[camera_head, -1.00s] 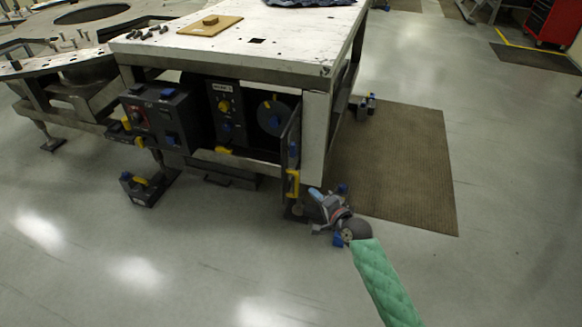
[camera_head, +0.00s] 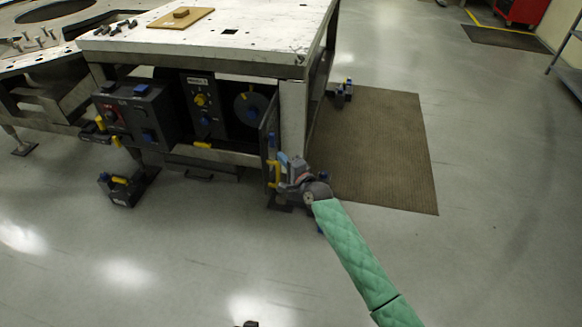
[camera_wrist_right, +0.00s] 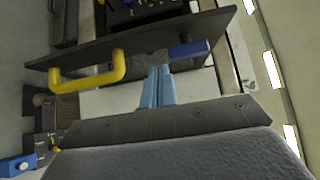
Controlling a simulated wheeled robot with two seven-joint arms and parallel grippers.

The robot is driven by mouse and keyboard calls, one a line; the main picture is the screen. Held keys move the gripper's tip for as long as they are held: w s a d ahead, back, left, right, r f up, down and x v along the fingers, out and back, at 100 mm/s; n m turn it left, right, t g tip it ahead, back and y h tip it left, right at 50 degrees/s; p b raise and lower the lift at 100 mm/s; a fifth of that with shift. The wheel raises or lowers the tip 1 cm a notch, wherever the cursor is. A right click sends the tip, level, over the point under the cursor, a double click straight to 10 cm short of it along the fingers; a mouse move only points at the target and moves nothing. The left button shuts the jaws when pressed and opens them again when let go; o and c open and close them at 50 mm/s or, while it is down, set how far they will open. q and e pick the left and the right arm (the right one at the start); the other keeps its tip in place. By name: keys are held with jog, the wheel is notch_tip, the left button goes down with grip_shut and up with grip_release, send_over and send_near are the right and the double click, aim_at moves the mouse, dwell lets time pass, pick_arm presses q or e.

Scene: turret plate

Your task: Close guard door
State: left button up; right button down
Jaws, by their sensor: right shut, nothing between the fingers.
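The guard door (camera_head: 269,135) is a dark panel on the right end of the opening under the white table. It stands swung out, seen nearly edge-on, with a yellow handle (camera_head: 274,174). In the right wrist view the door (camera_wrist_right: 130,44) spans the upper picture, with its yellow handle (camera_wrist_right: 92,76) and a blue block (camera_wrist_right: 189,48). My right gripper (camera_head: 285,160) is beside the door, on its right side. In the wrist view its pale blue fingers (camera_wrist_right: 158,88) are together and empty, between handle and blue block; contact with the door is unclear. My left gripper is not in view.
A brown mat (camera_head: 385,150) lies right of the table. The front floor is mostly clear.

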aim_at(265, 151)
jog(key=a, duration=0.1)
jog(key=w+a, duration=0.1)
jog(key=a, duration=0.1)
jog(key=shift+w+a+p, duration=0.15)
jog(key=shift+a+p, duration=0.15)
jog(key=shift+p, duration=0.05)
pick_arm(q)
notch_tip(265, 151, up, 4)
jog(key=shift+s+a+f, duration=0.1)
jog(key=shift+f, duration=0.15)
pick_arm(e)
jog(key=shift+a, duration=0.2)
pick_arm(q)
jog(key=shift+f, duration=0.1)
pick_arm(e)
jog(key=shift+a, duration=0.1)
